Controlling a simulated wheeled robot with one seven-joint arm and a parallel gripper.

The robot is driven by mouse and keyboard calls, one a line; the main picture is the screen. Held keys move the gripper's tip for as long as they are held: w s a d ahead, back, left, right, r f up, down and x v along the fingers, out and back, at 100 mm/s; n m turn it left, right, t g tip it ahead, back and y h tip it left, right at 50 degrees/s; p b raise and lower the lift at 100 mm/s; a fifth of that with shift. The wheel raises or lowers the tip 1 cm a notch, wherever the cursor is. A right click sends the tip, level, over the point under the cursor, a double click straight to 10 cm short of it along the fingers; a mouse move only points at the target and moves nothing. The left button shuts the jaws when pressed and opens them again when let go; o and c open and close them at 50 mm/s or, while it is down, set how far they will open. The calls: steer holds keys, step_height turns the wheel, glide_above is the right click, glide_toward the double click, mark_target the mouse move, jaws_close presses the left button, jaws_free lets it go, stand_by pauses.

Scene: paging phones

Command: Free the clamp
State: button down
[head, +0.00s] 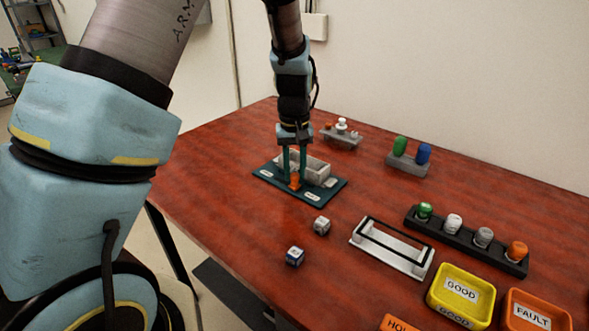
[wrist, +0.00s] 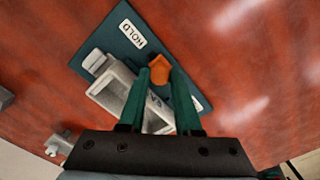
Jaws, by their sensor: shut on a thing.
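A dark teal plate (head: 265,174) on the red-brown table carries a grey open-topped clamp body (head: 318,169) and white labels. One label reads HOLD in the wrist view (wrist: 132,34). An orange piece (head: 295,184), which looks like the clamp's lever, stands at the body's near side. It also shows in the wrist view (wrist: 160,66). My gripper (head: 294,175) points down over the plate, its two green fingers on either side of the orange piece and shut on it. The fingers hide part of the piece and of the grey body, whose inside I cannot see fully.
Two small cubes (head: 322,226) (head: 295,256) lie in front of the plate. A white tray with a black frame (head: 392,248), a black rack of coloured knobs (head: 466,240) and yellow GOOD (head: 460,291) and orange FAULT (head: 535,312) bins stand right. A green-and-blue peg holder (head: 408,163) stands behind.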

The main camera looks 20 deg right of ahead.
steer(key=shift+w+a, duration=0.4)
steer(key=shift+w, duration=0.3)
steer(key=shift+w+a, duration=0.35)
steer(key=shift+w, duration=0.4)
steer(key=shift+w+a, duration=0.4)
steer(key=shift+w, duration=0.3)
steer(key=c, duration=0.6)
jaws_free()
steer(key=shift+r, duration=0.15)
step_height(320, 180, up, 11)
steer(key=b, duration=0.2)
steer(key=shift+f, duration=0.2)
